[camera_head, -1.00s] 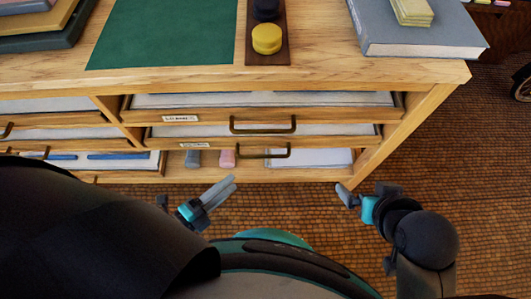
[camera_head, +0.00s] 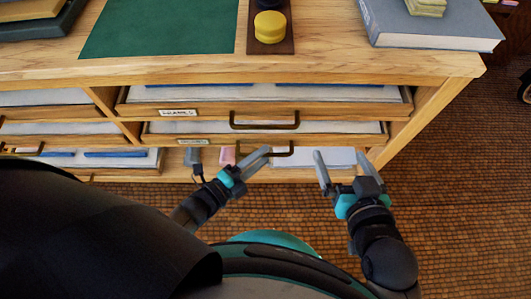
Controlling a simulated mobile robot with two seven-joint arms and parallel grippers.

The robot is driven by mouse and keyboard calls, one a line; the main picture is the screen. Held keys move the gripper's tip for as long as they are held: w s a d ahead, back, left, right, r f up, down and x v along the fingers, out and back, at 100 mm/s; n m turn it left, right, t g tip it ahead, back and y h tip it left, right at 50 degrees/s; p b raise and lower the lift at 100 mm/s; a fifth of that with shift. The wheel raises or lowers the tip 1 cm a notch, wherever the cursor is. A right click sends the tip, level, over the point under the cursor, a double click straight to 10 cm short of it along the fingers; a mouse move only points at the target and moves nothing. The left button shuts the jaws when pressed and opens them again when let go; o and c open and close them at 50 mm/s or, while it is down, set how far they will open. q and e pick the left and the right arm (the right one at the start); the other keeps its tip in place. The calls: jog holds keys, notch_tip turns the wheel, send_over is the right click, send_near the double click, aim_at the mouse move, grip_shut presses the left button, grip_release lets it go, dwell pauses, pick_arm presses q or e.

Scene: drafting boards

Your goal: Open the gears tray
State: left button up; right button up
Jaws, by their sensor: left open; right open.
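The upper tray (camera_head: 330,116) has a label (camera_head: 178,112) and the lower tray (camera_head: 340,141) has another (camera_head: 192,142). The label words are too small to read, so I cannot tell which is the gears tray. The upper handle (camera_head: 264,125) is clear. My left gripper (camera_head: 256,158) is open, overlapping the left part of the lower handle (camera_head: 284,152); contact cannot be told. My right gripper (camera_head: 342,166) is open and empty, in front of the cabinet to the right of that handle.
More trays (camera_head: 60,130) fill the left column. The cabinet top (camera_head: 300,66) holds a green mat (camera_head: 160,27), a yellow round piece (camera_head: 270,27) on a dark strip and a grey book (camera_head: 430,30). Open brick-patterned floor (camera_head: 460,210) lies to the right.

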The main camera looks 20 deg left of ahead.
pick_arm(q)
jog(key=shift+x, duration=0.95)
pick_arm(e)
jog(key=shift+a+r+t+y, duration=0.3)
jog(key=shift+a+t, duration=0.25)
jog(key=shift+t, duration=0.05)
pick_arm(q)
jog(key=shift+w, duration=0.1)
grip_shut()
